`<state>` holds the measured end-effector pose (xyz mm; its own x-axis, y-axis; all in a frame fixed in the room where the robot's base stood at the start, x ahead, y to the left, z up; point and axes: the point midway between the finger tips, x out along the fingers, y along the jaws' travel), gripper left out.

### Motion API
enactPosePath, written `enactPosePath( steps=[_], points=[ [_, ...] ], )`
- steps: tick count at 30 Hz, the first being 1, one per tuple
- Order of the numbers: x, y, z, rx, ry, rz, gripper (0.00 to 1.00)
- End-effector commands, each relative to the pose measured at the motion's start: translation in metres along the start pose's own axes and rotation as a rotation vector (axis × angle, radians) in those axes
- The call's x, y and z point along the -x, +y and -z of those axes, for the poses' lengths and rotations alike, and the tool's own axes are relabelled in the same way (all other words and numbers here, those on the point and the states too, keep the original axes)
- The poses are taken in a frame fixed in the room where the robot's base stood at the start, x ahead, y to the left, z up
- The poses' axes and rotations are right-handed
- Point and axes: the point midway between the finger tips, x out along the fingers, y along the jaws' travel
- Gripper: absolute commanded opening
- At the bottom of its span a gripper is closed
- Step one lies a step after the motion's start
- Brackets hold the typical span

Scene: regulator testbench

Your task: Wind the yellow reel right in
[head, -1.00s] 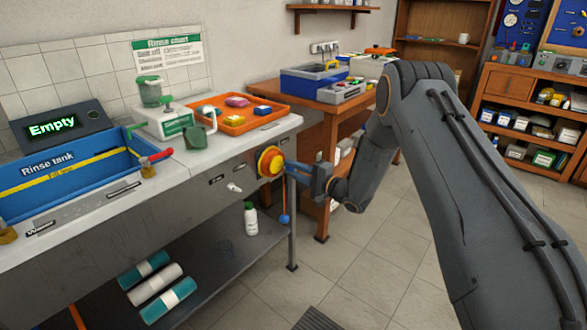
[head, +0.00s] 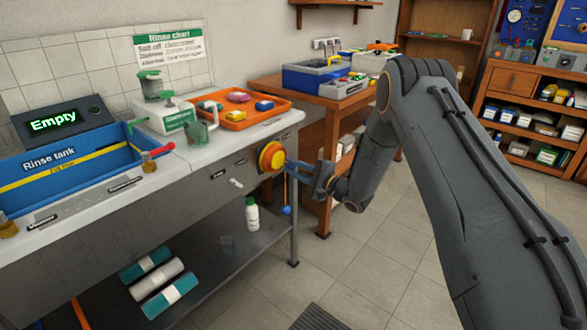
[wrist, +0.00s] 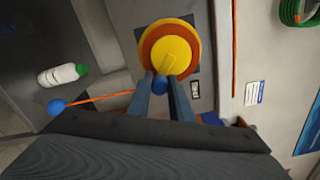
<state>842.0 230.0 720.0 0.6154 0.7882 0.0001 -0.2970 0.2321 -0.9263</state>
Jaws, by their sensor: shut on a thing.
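The yellow reel (head: 271,158), with an orange rim, is on the front of the bench near its right end. In the wrist view the reel (wrist: 184,46) is straight ahead. My gripper (head: 289,165) is at the reel's face, its two fingers shut on a small blue knob (wrist: 160,84) at the reel's edge. An orange cord (wrist: 105,97) runs from the reel to a blue ball (head: 286,210). The ball hangs below the reel, well above the floor; it also shows in the wrist view (wrist: 56,106).
The grey bench carries a blue rinse tank (head: 60,168), a display reading Empty (head: 55,121) and an orange tray (head: 262,116). A white bottle (head: 252,214) stands on the shelf below, left of the ball. A wooden table (head: 318,92) is behind; the floor at right is open.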

Motion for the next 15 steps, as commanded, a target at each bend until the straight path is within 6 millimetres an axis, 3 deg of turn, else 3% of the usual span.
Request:
enactPosePath(
  steps=[3,4,6,15],
  points=[
    [0.0011,0.0032,-0.0003,-0.002,0.0,-0.005,0.0],
    [0.0011,0.0032,-0.0003,-0.002,0.0,-0.005,0.24],
    [0.0009,0.0029,-0.0003,-0.001,0.0,-0.004,0.36],
    [0.0008,0.001,-0.0001,0.0,0.0,-0.002,0.38]
  ],
)
